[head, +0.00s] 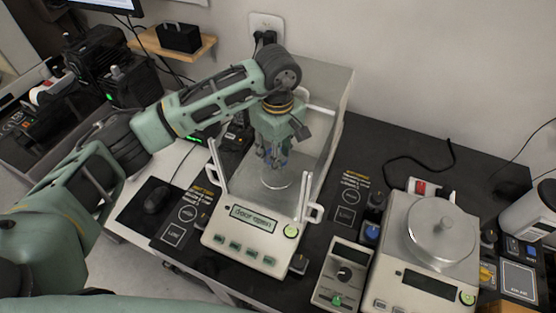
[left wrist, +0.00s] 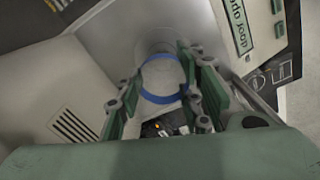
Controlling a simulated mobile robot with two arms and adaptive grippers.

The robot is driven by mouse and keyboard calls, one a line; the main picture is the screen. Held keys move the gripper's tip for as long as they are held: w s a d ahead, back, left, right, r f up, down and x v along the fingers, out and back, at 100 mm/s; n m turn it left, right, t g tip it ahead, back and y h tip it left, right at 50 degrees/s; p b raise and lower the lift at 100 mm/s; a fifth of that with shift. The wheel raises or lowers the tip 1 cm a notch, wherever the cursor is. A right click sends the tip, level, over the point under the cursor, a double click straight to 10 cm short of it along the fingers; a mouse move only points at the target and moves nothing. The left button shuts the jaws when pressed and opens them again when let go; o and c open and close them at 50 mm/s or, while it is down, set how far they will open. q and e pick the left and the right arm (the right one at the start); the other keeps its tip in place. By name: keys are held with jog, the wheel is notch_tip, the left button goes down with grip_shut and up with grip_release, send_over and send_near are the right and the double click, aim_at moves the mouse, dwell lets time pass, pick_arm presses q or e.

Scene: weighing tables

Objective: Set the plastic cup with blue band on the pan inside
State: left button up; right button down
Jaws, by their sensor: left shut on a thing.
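The clear plastic cup with the blue band (left wrist: 160,76) is between the fingers of my left gripper (left wrist: 163,92) in the left wrist view. In the head view my left gripper (head: 272,157) points down inside the glass chamber of the white balance (head: 240,238), shut on the cup. The cup (head: 275,175) shows faintly below the fingers, over the pan area. The pan is mostly hidden by the cup, and I cannot tell whether the cup touches it. My right gripper is not in view.
Clear chamber walls and white handles (head: 217,165) stand close around my left gripper. A second scale with a round steel pan (head: 440,240) stands to the right. A small control box (head: 342,275) sits between the scales. A black mouse (head: 157,197) lies to the left.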

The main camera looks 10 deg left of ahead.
pick_arm(q)
notch_tip(320, 180, down, 4)
jog(key=shift+r+p, duration=0.1)
jog(key=shift+p, duration=0.5)
jog(key=shift+f+b, duration=0.25)
jog(key=shift+b, duration=0.05)
jog(key=o, duration=0.8)
jog(key=shift+o, duration=0.2)
jog(key=shift+r, duration=0.2)
